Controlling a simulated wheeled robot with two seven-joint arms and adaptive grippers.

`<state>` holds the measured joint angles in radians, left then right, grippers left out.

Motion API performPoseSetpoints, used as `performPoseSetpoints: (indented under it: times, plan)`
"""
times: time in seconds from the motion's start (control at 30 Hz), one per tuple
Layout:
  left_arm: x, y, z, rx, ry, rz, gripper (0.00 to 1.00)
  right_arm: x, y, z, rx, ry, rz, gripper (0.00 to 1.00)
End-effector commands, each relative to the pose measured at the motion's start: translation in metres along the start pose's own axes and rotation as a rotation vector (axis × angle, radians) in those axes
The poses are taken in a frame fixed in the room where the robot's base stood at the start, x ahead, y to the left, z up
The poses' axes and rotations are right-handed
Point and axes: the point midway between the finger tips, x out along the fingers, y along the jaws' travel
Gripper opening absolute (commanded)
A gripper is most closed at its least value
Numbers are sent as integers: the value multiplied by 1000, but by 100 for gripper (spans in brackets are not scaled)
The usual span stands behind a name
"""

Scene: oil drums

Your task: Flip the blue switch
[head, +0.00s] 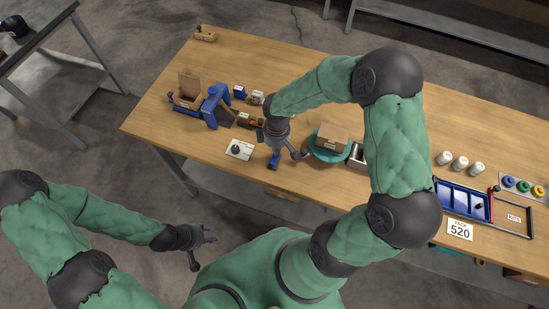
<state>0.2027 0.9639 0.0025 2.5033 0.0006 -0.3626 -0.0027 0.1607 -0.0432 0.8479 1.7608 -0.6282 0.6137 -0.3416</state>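A small blue object (274,160) stands near the table's front edge, directly below my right gripper; it may be the blue switch, but its shape is too small to tell. A small blue box with a pale face (240,91) stands farther back. My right gripper (284,151) is over the table, pointing down, with its fingers spread around or above the blue object; contact cannot be told. My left gripper (203,251) is off the table's front side, low, with its fingers apart and empty.
A blue device (216,106) and wooden box (189,88) stand farther left. White canisters (460,163) and a blue tray (450,199) lie farther right.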

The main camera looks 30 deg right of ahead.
Motion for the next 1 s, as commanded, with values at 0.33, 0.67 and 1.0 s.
performPoseSetpoints:
  times: [0.33, 0.67, 1.0]
  plan:
    - [-20, 7, 1, 0, 0, 0, 40, -27, 0, 0, 0, 1, 1, 0]
    - [-36, 13, 1, 0, 0, 0, 40, -50, 0, 0, -1, 0, 0, 0]
    - [-43, 15, 2, 0, 0, 0, 40, -58, 0, 0, -1, 0, 0, 0]
